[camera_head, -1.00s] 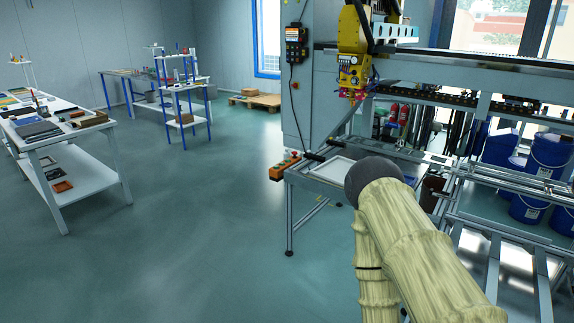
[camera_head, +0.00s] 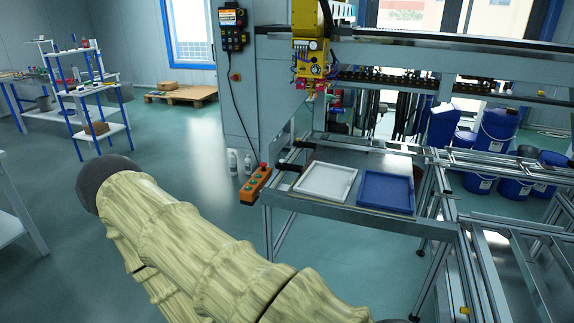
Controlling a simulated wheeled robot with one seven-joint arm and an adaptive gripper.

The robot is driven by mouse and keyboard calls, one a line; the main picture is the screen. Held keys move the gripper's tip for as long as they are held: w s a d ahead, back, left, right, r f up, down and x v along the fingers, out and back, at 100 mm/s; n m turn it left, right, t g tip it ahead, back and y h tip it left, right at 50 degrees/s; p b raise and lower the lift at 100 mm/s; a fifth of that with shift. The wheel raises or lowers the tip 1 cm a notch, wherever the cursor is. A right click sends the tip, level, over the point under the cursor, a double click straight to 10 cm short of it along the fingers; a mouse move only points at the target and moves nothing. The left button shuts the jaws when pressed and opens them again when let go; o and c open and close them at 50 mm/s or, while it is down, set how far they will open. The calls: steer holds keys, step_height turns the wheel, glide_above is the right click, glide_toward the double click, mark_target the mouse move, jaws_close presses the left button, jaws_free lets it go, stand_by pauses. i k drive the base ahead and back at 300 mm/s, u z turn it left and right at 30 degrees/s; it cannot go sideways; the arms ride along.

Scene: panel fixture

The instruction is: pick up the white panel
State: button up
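The white panel (camera_head: 326,181) lies flat on the metal fixture table (camera_head: 372,219), on the left side of its top. A blue panel (camera_head: 386,191) of similar size lies just to its right, with a narrow gap between them. My arm, in a pale ribbed cover, crosses the lower left of the view, in front of and below the table. My gripper is not in view, so its state is not shown. Nothing hides the white panel.
An orange control box (camera_head: 255,185) sits at the table's left corner. A yellow machine head (camera_head: 311,62) hangs above and behind the panels. Metal rails (camera_head: 500,165) extend to the right. Blue buckets (camera_head: 497,130) stand behind. The floor left of the table is open.

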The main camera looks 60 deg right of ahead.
mark_target(325, 181)
steer(key=z, duration=0.25)
steer(key=i, duration=1.25)
steer(key=z, duration=1.55)
steer(key=i, duration=0.75)
steer(key=z, duration=0.75)
